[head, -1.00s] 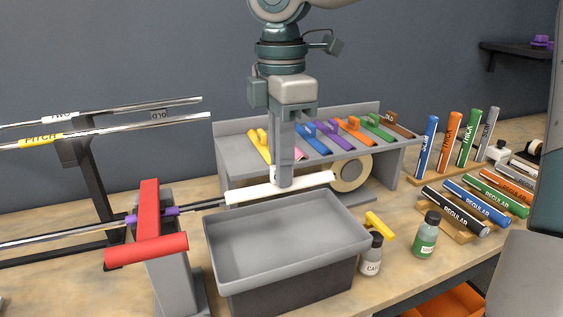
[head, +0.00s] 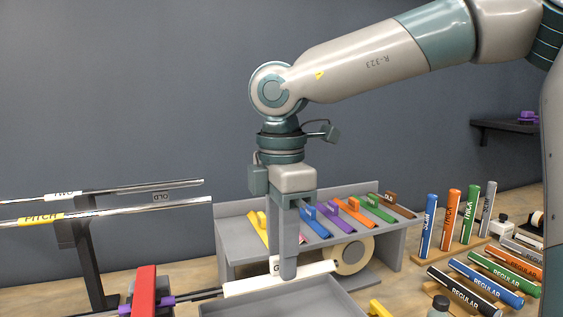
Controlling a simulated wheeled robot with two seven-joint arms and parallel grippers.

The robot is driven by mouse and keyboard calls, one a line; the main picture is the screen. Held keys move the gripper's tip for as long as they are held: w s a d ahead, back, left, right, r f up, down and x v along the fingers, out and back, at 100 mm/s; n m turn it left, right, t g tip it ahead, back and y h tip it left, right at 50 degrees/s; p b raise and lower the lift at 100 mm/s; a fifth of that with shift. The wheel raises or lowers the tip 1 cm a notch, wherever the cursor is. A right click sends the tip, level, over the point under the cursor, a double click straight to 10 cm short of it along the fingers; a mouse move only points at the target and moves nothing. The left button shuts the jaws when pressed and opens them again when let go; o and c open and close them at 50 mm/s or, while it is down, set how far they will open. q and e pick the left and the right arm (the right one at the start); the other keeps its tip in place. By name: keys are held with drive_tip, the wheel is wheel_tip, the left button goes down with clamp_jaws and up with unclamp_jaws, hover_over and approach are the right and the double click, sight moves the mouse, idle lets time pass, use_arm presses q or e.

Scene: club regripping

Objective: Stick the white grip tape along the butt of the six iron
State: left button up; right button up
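The white grip tape (head: 245,287) is a long pale strip lying along the right end of the dark club shaft (head: 205,294), which I take to be the six iron. A small white tab marked "G" (head: 274,266) stands up from the strip, partly hidden by a finger. My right gripper (head: 284,268) points straight down with its fingers around this tab and appears shut on it. Whether the strip's underside touches the shaft is hidden. The shaft runs left through a purple sleeve (head: 161,302) at the red clamp (head: 145,288). My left gripper is not in view.
A grey tray (head: 335,297) lies just in front of the strip. Behind stand a grey rack (head: 235,235) of coloured tabbed strips and a tape roll (head: 366,250). Coloured grips (head: 485,278) fill the right side. Two clubs (head: 120,211) rest on a stand at left.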

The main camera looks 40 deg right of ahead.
wheel_tip(320, 180, up, 17)
drive_tip(key=shift+f, duration=0.2)
idle(0.6)
